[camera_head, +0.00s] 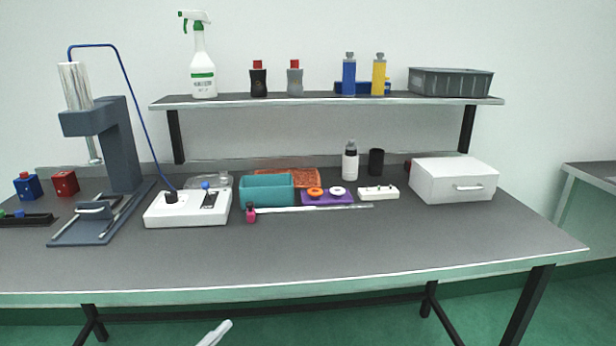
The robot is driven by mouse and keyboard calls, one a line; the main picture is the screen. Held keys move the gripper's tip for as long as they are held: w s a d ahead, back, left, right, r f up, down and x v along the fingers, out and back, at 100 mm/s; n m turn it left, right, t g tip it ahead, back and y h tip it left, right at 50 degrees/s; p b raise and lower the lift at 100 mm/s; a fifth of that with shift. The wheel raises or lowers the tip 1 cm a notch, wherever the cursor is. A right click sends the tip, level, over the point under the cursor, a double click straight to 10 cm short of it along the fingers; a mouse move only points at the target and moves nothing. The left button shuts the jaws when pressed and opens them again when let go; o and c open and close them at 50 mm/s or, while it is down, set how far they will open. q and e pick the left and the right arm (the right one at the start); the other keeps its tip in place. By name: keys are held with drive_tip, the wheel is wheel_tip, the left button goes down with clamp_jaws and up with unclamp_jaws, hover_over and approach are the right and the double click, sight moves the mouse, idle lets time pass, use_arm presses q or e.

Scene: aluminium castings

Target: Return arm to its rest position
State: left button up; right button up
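A small pale part (215,333), probably of one of my arms, pokes up at the bottom edge, left of the middle, below and in front of the workbench (330,255). I cannot tell which part of the arm it is. I can make out neither of my grippers. No arm reaches over the bench top, and nothing there is being touched.
On the bench stand a blue-grey press (118,150), a white control box (188,207), a teal bin (266,190), a purple tray (328,197) and a white drawer box (453,181). A shelf (320,98) with bottles runs behind. The bench's front strip is clear.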

use_arm(q)
drive_tip(key=s+a+f+n+g+y, duration=0.2)
drive_tip(key=s+a+f+n+y, duration=0.2)
drive_tip(key=s+f+n, duration=0.3)
drive_tip(key=s+a+f+n+g+y, duration=0.3)
drive_tip(key=s+f+n+y, duration=0.4)
drive_tip(key=f, duration=0.6)
drive_tip(key=shift+s+a+n+p, duration=0.3)
drive_tip(key=shift+s+a, duration=0.35)
drive_tip(key=shift+a, duration=0.05)
